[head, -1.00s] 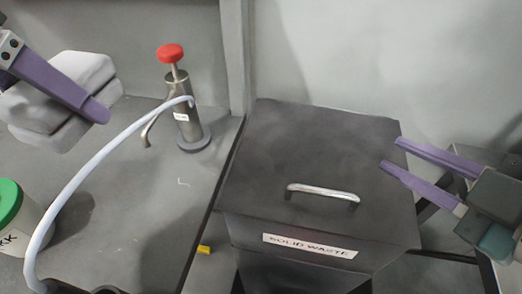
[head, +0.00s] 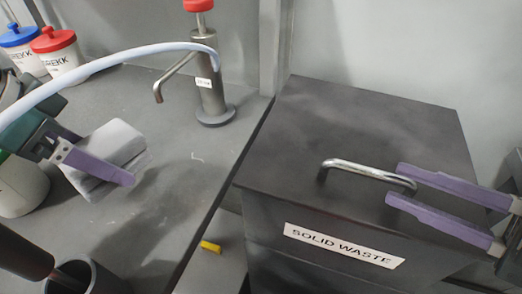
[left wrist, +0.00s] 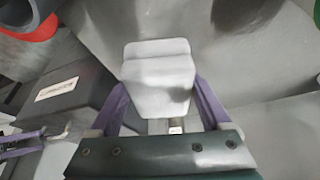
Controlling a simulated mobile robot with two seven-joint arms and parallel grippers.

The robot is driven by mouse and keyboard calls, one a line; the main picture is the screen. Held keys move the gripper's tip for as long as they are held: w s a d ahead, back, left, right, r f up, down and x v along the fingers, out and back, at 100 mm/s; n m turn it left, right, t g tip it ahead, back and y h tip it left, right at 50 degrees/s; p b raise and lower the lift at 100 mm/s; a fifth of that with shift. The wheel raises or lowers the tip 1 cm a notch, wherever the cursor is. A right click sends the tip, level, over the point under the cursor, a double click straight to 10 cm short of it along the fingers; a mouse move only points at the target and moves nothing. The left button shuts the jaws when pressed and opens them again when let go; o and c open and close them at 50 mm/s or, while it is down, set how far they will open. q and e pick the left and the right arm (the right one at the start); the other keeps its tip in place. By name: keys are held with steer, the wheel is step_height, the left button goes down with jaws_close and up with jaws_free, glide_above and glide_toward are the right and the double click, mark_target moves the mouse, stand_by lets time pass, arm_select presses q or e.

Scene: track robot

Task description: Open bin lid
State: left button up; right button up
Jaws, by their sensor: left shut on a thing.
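The dark grey bin (head: 300,265) with a "SOLID WASTE" label stands at the right in the head view. Its flat lid (head: 350,115) is closed. A silver bar handle (head: 350,166) is on the lid. My right gripper (head: 394,184) is open, its purple fingers apart at the handle's right end; I cannot tell whether they touch it. My left gripper (head: 128,170) is at the left, shut on a pale grey block (head: 115,143). The block (left wrist: 160,75) also shows between both fingers in the left wrist view, with the bin's label (left wrist: 57,89) to its left.
A steel pump bottle (head: 209,90) with a red knob stands on the grey counter left of the bin. A pale hose (head: 110,62) arcs across the left. Jars with blue (head: 17,33) and red (head: 52,39) lids stand at the back left. A yellow piece (head: 211,247) lies by the bin.

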mark_target(379, 177)
steer(key=x, duration=0.5)
steer(key=shift+w+a+f, duration=0.1)
steer(key=shift+w+a, duration=0.1)
steer(key=shift+a, duration=0.1)
jaws_close()
stand_by(1.1)
